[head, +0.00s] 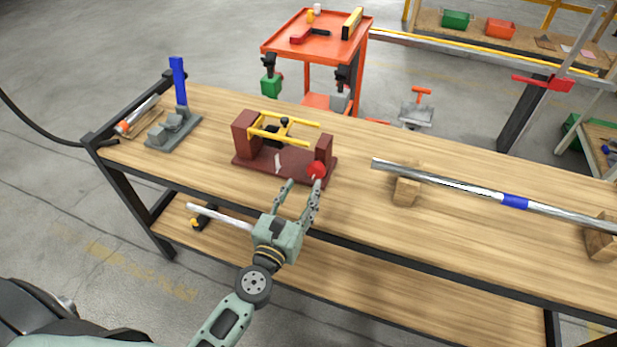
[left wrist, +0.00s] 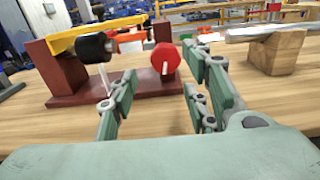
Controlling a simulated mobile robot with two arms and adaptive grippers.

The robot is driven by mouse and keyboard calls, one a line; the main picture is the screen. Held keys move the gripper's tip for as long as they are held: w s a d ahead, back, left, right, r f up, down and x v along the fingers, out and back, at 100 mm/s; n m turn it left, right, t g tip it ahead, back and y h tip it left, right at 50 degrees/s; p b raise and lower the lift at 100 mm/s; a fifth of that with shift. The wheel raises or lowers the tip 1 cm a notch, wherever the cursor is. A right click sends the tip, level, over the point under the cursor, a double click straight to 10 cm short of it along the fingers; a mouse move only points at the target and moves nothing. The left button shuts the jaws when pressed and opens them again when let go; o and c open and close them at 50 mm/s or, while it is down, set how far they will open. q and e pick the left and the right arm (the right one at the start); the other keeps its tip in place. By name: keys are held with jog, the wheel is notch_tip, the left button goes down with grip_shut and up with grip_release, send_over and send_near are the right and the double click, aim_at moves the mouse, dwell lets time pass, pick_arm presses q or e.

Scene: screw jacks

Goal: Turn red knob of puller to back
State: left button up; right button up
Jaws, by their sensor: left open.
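The puller (head: 287,153) is a dark red base with two upright blocks and yellow bars, standing on the wooden workbench. Its red knob (head: 317,170) is on the front of the right block; it also shows in the left wrist view (left wrist: 166,58) with a white mark on its lower face. My left gripper (head: 302,187) is open, just in front of the knob, its fingers pointing toward it. In the left wrist view the knob lies beyond and between the open fingers (left wrist: 160,72), with no contact visible. A black cylinder (left wrist: 94,46) sits left of the knob. My right gripper is not in view.
A metal bar with a blue band (head: 515,201) rests on wooden blocks (head: 407,189) to the right. A grey device with a blue handle (head: 178,80) stands at the left. An orange cart (head: 318,45) is behind the bench. The bench front between puller and bar is clear.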

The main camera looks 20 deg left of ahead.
pick_arm(q)
jog(key=shift+s+a, duration=0.2)
jog(key=shift+s, duration=2.1)
